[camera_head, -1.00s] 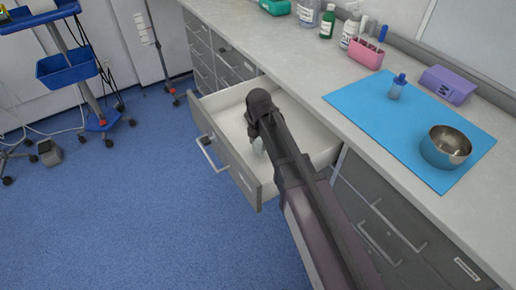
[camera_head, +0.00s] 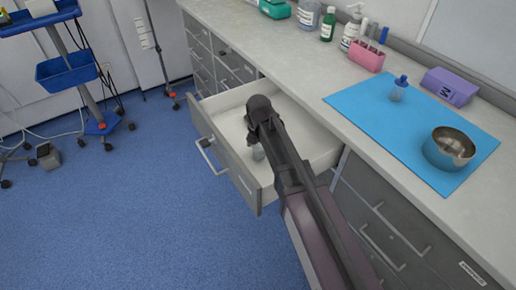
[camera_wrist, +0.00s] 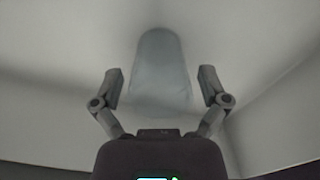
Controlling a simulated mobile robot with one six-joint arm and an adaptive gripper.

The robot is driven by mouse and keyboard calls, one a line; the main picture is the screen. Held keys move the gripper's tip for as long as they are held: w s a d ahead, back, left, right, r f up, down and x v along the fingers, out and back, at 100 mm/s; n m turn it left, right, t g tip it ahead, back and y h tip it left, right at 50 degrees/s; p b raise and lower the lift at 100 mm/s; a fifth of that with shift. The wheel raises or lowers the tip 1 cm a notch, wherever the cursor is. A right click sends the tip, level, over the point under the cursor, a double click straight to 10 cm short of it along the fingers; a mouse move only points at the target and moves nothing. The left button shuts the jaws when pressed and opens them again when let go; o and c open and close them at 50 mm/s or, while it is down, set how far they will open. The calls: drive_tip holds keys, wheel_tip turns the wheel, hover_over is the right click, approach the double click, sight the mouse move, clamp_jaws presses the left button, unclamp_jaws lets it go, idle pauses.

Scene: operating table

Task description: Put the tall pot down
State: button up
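The tall pot (camera_wrist: 160,80) is a pale grey, smooth cylinder with a rounded end in the wrist view. It is in the open drawer (camera_head: 231,170), and in the head view only a small pale part of the pot (camera_head: 258,153) shows below my wrist. My gripper (camera_wrist: 160,72) is open, with one finger on each side of the pot and a visible gap on both sides. In the head view my arm reaches over the drawer and hides most of the gripper. Whether the pot's base rests on the drawer floor I cannot tell for sure.
The drawer's walls stand around my gripper. A pink holder (camera_head: 367,57) and bottles stand behind.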

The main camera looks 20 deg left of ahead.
drive_tip(key=shift+r, duration=0.1)
idle(0.3)
wheel_tip(320, 180, up, 12)
drive_tip(key=p, duration=1.2)
drive_tip(key=shift+a, duration=0.1)
idle(0.8)
